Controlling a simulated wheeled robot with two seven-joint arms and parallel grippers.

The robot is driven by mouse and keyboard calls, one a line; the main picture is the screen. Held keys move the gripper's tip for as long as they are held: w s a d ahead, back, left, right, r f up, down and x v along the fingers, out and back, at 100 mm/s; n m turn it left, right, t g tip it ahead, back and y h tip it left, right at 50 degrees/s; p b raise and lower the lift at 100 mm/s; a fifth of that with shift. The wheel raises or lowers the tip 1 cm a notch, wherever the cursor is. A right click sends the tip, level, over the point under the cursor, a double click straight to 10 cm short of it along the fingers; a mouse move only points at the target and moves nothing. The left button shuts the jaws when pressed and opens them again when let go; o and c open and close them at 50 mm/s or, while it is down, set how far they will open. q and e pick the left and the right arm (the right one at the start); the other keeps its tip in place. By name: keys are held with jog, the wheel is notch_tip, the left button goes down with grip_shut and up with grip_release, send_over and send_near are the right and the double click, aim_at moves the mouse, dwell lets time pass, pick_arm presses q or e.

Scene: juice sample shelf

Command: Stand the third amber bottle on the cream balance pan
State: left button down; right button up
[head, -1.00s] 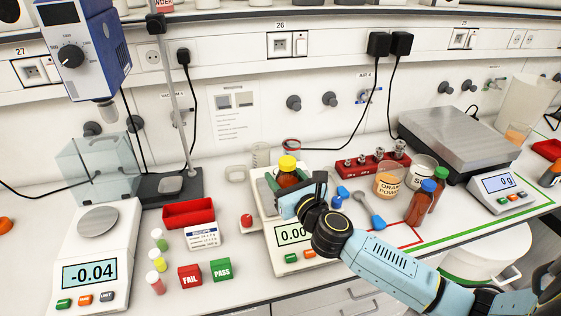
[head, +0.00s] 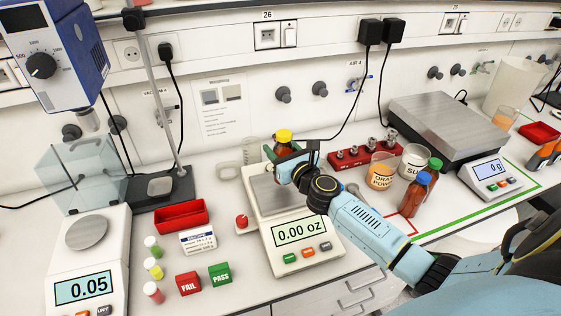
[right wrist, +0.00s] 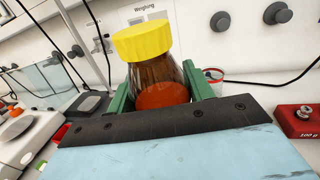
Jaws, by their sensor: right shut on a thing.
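My right gripper (head: 285,154) is shut on an amber bottle with a yellow cap (head: 284,136). The bottle is upright, near the back of the cream balance's pan (head: 264,195). Its base is hidden by the gripper, so contact with the pan cannot be told. The balance display (head: 300,232) reads 0.00 oz. In the right wrist view, the bottle (right wrist: 160,75) stands between green fingers, its lower part hidden by the gripper's dark edge. Two other amber bottles, blue-capped (head: 417,193) and green-capped (head: 433,172), stand to the right. My left gripper is out of view.
An orange powder beaker (head: 381,171) and a red weight block (head: 352,158) stand right of the balance. A red tray (head: 181,216), small capped vials and FAIL (head: 188,284) and PASS (head: 220,274) blocks lie left. A stand (head: 160,187) is behind the tray.

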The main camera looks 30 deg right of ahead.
notch_tip(320, 180, down, 3)
jog(key=shift+r+b, duration=0.15)
jog(key=shift+b, duration=0.65)
jog(key=shift+f, duration=0.2)
jog(key=shift+r, duration=0.1)
jog(key=o, duration=1.1)
jog(key=shift+f, duration=0.2)
jog(key=shift+o, duration=0.2)
